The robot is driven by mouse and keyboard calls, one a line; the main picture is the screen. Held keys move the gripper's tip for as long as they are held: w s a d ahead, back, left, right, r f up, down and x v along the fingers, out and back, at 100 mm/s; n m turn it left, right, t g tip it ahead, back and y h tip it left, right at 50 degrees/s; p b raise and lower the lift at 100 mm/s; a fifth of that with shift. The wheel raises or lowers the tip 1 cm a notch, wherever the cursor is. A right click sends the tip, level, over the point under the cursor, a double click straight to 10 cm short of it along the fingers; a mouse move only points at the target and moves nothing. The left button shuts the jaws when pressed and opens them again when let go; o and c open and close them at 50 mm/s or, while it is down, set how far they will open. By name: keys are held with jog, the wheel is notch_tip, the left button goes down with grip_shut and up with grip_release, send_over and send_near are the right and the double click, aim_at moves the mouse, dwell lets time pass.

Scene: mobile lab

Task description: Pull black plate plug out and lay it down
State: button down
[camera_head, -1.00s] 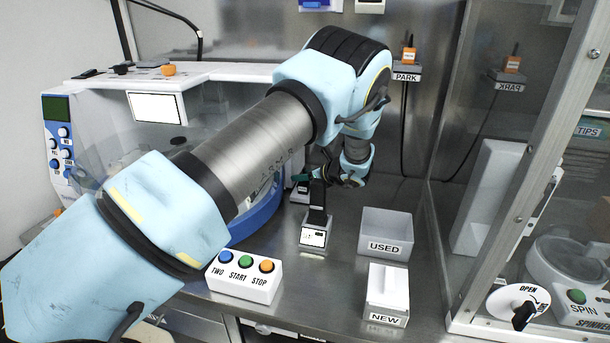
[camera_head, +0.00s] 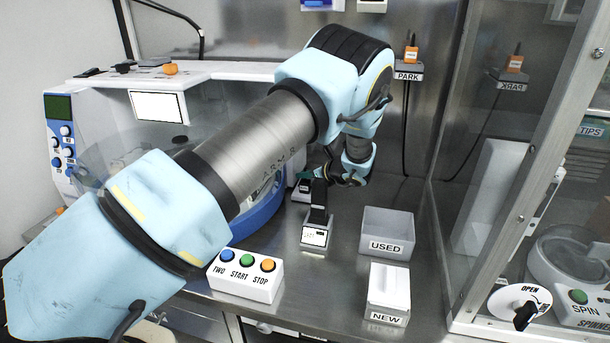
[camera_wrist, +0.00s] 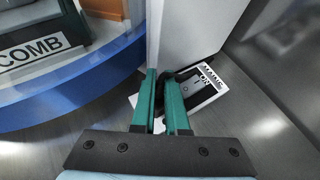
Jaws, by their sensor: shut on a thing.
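My gripper (camera_wrist: 165,95) has two teal fingers, closed around a small dark piece, the black plate plug (camera_wrist: 171,76), mostly hidden between and behind the fingertips. In the wrist view the fingertips are beside a pale box with a black panel (camera_wrist: 205,88) marked ON. Whether the plug is still seated cannot be told. In the head view my gripper (camera_head: 312,176) is low behind a small device with a black upright part (camera_head: 318,203) and a white display (camera_head: 314,237). A second small box (camera_head: 301,190) stands just behind it, partly covered.
A blue-rimmed round machine (camera_head: 262,210) is close on the left. A button box (camera_head: 245,277) stands in front. The USED bin (camera_head: 387,247) and NEW box (camera_head: 388,317) stand to the right, with a glazed cabinet beyond. Some steel bench (camera_head: 345,275) is clear between them.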

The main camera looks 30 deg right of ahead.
jog(key=shift+r, duration=0.55)
jog(key=shift+r+p, duration=0.95)
jog(key=shift+r, duration=0.65)
jog(key=shift+d+f+b, duration=0.1)
jog(key=shift+b, duration=0.2)
